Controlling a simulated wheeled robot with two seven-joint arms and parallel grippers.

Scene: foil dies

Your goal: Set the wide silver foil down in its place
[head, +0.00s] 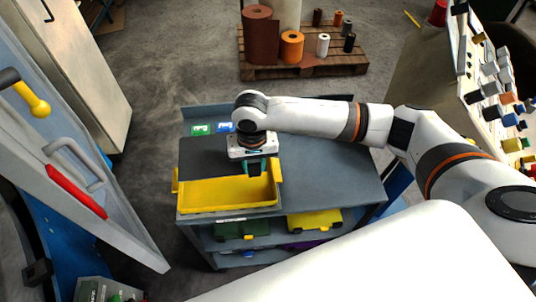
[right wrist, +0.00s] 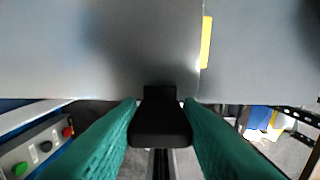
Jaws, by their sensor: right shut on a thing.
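My right gripper (head: 254,170) points down over the yellow tray (head: 228,194) on the grey cart. In the right wrist view its green fingers (right wrist: 160,125) are shut on a dark block (right wrist: 160,122). A wide grey panel (head: 205,157) covers the back part of the tray; it seems to be the broad metallic sheet (right wrist: 95,45) in the right wrist view. Whether the dark block belongs to this sheet, and whether the sheet is the wide silver foil, I cannot tell. My left gripper is not in view.
The right half of the cart top (head: 330,170) is clear. Green (head: 200,130) and blue (head: 225,127) pieces sit at its back left. Cases, including a yellow one (head: 315,221), lie on the shelf below. A pallet (head: 300,69) with several rolls stands behind.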

